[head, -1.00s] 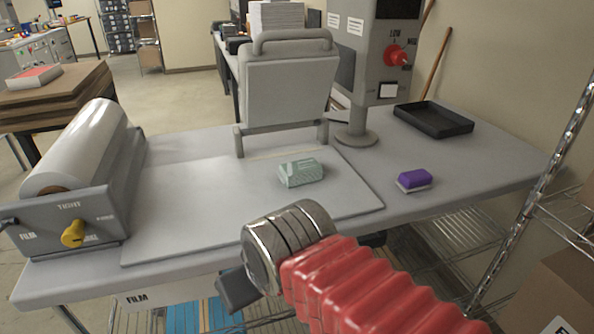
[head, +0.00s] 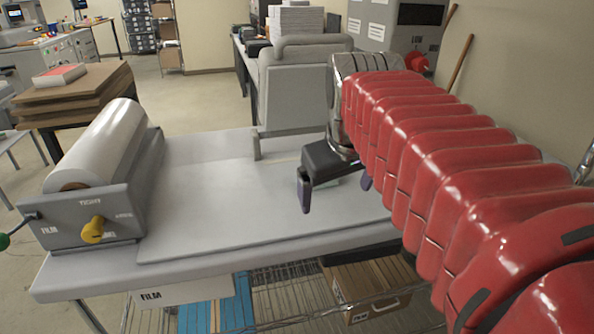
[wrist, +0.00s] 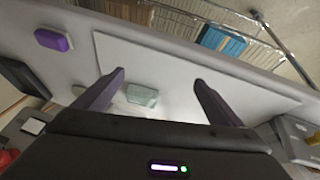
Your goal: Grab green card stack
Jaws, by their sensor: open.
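The green card stack (wrist: 142,95) is a pale green block lying on the grey board (head: 190,215) of the table. In the head view only a sliver of it (head: 328,183) shows behind my gripper (head: 335,189). My gripper is open, with its dark fingers pointing down above the board and nothing between them that I can see held. In the wrist view the stack appears between the two fingers (wrist: 158,78), closer to the left one. I cannot tell the exact height of the fingertips over it.
A purple block (wrist: 53,40) lies on the table off the board. The film roll (head: 105,145) with its yellow knob (head: 93,229) stands at the left. An upright grey panel (head: 290,95) stands behind the board. The left of the board is clear.

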